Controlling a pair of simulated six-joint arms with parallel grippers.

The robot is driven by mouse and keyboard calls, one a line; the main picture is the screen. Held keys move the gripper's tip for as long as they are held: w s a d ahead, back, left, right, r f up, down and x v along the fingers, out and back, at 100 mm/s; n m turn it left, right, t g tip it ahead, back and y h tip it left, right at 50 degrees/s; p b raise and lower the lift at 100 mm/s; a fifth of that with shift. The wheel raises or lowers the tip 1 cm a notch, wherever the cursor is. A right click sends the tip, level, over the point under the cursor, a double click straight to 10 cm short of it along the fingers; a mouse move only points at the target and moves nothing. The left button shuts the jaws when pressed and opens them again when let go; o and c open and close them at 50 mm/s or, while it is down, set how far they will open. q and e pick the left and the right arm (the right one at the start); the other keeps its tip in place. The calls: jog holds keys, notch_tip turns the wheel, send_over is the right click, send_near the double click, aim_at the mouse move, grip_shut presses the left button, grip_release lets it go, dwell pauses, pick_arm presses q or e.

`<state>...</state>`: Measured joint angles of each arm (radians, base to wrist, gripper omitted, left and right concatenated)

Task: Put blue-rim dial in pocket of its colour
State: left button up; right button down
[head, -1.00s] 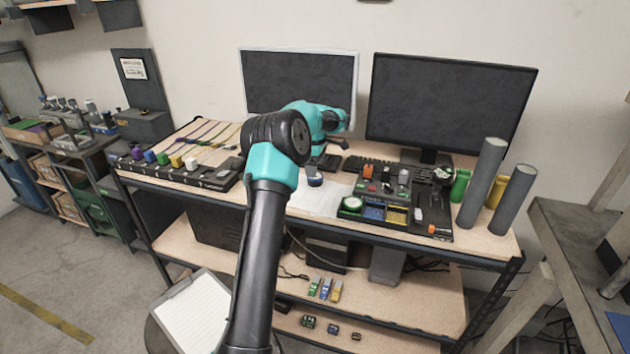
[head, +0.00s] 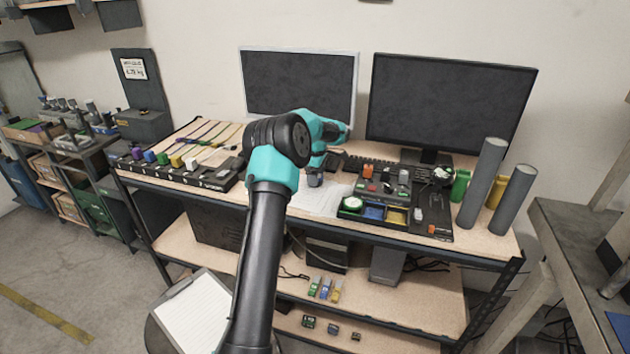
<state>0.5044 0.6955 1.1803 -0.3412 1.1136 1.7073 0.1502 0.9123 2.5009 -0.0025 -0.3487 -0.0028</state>
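The tray (head: 434,228) at the front right of the bench has a green pocket with a white-faced, green-rim dial (head: 351,204) in it, a blue pocket (head: 374,213), and a yellow pocket (head: 397,216). My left gripper (head: 314,179) points down over the white paper (head: 318,203), left of the tray. The blue-rim dial is not clearly visible; the gripper covers the spot where it lay on the paper. The fingers are too small and dark to tell whether they are open or shut. My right gripper is not in view.
Two monitors (head: 452,105) stand at the back, with a keyboard (head: 370,167) before them. Grey tubes (head: 482,184) stand upright at the right end. A black rack (head: 190,176) with coloured blocks lies at the left. My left arm hides part of the bench.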

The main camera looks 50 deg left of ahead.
pick_arm(q)
jog(key=c, duration=0.8)
jog(key=shift+r, duration=0.15)
jog(key=shift+r, duration=1.7)
jog(key=s+d, duration=0.3)
jog(key=d, duration=0.1)
jog(key=s+d+r, duration=0.1)
jog(key=s+d, duration=0.6)
jog(key=d, duration=0.1)
jog(key=shift+s+r, duration=0.15)
jog(key=shift+s, duration=0.15)
